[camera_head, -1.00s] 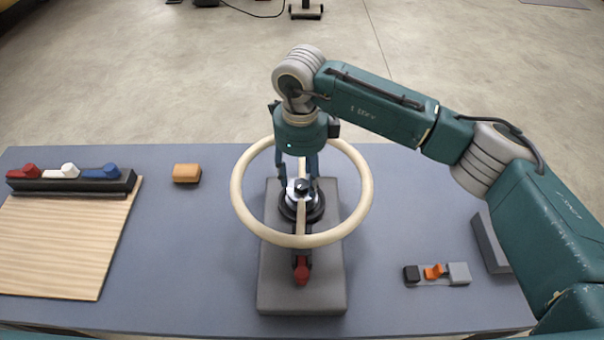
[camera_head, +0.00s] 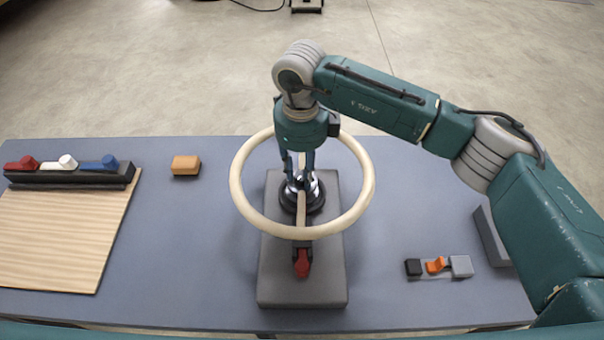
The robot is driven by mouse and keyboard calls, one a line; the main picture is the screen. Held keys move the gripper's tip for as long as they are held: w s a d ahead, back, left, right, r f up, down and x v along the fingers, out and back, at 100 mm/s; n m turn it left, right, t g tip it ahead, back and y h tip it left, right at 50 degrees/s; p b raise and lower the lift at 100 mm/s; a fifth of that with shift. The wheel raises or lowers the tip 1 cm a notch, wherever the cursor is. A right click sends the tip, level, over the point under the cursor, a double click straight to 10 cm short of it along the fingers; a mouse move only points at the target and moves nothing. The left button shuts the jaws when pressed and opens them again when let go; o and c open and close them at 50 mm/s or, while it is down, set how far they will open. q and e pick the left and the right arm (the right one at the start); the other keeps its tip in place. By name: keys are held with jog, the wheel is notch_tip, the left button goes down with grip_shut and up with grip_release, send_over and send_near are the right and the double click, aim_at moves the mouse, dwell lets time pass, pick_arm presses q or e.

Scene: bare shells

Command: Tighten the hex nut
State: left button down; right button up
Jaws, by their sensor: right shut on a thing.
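The hex nut (camera_head: 314,186) is a silvery piece at the hub of a cream ring wheel (camera_head: 364,190), above a round black base. My right gripper (camera_head: 300,178) reaches down inside the ring from above. Its fingers are shut on the nut at the hub and hide much of it. My left gripper is not in view.
The wheel stands on a grey block (camera_head: 300,294) with a red-tipped part (camera_head: 301,264) at its front. A black rack of red, white and blue pieces (camera_head: 68,176) and a wooden board (camera_head: 55,235) lie left. An orange block (camera_head: 186,165) and small switch-like unit (camera_head: 437,266) sit apart.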

aim_at(301, 176)
jog(key=shift+m+b, duration=0.3)
jog(key=shift+m, duration=0.4)
jog(key=o, duration=1.1)
jog(key=shift+o, duration=0.2)
notch_tip(301, 176, up, 12)
jog(key=shift+s+a, duration=0.1)
jog(key=shift+a, duration=0.05)
